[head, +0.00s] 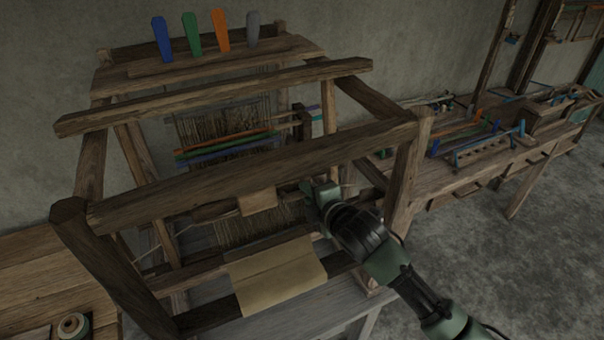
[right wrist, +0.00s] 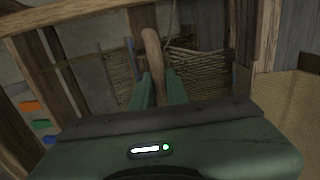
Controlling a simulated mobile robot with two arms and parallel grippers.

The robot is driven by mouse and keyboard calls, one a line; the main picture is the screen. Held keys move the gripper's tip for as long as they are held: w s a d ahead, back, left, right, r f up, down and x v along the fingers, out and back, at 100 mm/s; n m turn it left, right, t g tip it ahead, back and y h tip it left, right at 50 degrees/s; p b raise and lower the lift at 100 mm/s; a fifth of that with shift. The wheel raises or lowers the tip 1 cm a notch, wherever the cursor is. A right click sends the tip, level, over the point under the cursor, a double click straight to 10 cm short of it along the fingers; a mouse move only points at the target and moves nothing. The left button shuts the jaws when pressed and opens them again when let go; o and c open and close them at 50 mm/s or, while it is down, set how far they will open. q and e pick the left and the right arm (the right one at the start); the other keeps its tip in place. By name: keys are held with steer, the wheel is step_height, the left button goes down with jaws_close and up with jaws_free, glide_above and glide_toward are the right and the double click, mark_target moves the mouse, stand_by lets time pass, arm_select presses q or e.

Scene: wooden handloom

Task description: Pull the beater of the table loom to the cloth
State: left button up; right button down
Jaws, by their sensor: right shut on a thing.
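The table loom is a dark wooden frame (head: 270,172) in the middle of the head view. The beater (head: 215,210) is a wooden crossbar behind the front top rail, with a lighter block at its middle. A strip of tan cloth (head: 278,275) lies over the front beam; tan cloth also shows at the right of the right wrist view (right wrist: 297,105). My right gripper (head: 318,195) is inside the frame at the beater's right end. In the right wrist view its green fingers (right wrist: 158,88) are shut on a rounded wooden handle (right wrist: 151,45). My left gripper is out of view.
The front top rail and right post (head: 405,170) stand close to my right arm. Warp threads (head: 225,120) run behind the beater. Blue, green, orange and grey pegs (head: 222,30) stand on top. A side bench (head: 470,160) holds tools at right.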

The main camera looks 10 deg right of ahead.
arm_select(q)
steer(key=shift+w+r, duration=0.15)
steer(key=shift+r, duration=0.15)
arm_select(e)
steer(key=shift+s, duration=0.25)
steer(key=shift+s+d, duration=0.1)
steer(key=shift+s, duration=0.05)
steer(key=c, duration=1.7)
jaws_free()
steer(key=shift+s+d+r, duration=0.1)
steer(key=shift+r, duration=0.05)
arm_select(q)
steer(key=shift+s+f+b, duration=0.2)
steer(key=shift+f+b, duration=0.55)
steer(key=shift+b, duration=0.1)
arm_select(e)
steer(key=v, duration=0.8)
steer(key=shift+s+r, duration=0.15)
steer(key=shift+s, duration=0.2)
steer(key=shift+d, duration=0.15)
